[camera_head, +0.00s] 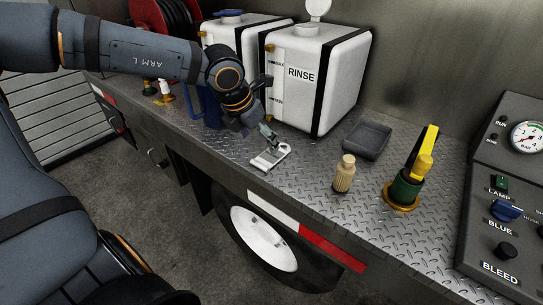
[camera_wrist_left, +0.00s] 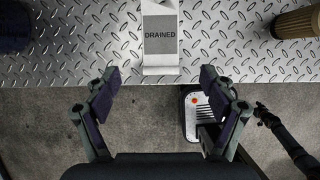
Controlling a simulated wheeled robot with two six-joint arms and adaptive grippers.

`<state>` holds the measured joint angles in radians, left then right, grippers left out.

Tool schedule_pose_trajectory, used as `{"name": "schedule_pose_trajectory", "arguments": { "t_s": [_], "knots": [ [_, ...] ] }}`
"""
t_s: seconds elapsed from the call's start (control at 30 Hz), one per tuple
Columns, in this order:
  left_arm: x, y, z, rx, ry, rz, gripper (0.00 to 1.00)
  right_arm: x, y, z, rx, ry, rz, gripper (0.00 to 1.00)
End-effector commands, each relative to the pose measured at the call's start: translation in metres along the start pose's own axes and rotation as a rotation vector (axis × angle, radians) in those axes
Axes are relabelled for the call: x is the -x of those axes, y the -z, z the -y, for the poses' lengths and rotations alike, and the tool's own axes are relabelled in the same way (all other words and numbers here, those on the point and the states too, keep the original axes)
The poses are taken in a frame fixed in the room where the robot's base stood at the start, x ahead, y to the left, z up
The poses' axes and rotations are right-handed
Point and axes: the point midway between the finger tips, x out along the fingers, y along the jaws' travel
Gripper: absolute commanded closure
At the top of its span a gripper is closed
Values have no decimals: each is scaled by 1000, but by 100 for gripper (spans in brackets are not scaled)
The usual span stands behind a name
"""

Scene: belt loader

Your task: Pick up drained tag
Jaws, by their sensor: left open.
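The drained tag (camera_head: 271,157) lies on the diamond-plate deck near its front edge in the head view. In the left wrist view the tag (camera_wrist_left: 160,38) is a pale plate with a grey panel reading DRAINED, at the top centre. My left gripper (camera_head: 266,131) is just behind and above the tag in the head view. In the left wrist view my left gripper (camera_wrist_left: 158,84) is open, its fingers apart and empty. The tag lies beyond the fingertips, roughly centred between them. My right gripper is not in view.
A white RINSE tank (camera_head: 318,85) stands behind the tag. A grey tray (camera_head: 367,139), a tan ribbed cylinder (camera_head: 344,176) and a green valve with yellow handle (camera_head: 407,187) stand to the right. A control panel (camera_head: 510,200) is at the far right. The deck (camera_head: 310,158) between is bare.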

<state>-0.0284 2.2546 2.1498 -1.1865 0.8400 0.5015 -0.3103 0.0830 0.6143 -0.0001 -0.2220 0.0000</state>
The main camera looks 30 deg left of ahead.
Motion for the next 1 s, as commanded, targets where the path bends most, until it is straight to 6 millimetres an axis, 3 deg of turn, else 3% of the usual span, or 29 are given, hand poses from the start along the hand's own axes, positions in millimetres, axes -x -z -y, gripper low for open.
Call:
{"name": "schedule_pose_trajectory", "arguments": {
  "t_s": [0.1, 0.37, 0.6, 0.9, 1.0],
  "knots": [
    [-17, 0, 0, 2, -1, -2, 17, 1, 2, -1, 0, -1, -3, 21],
    [-29, 0, 0, 0, -1, -3, 17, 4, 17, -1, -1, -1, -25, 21],
    [-67, 1, 1, 1, 0, -2, 17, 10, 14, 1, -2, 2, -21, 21],
    [-74, 0, 2, 2, 3, 3, 17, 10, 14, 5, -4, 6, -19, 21],
    [-74, 0, 2, 2, 3, 2, 31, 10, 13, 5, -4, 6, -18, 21]
  ]
}}
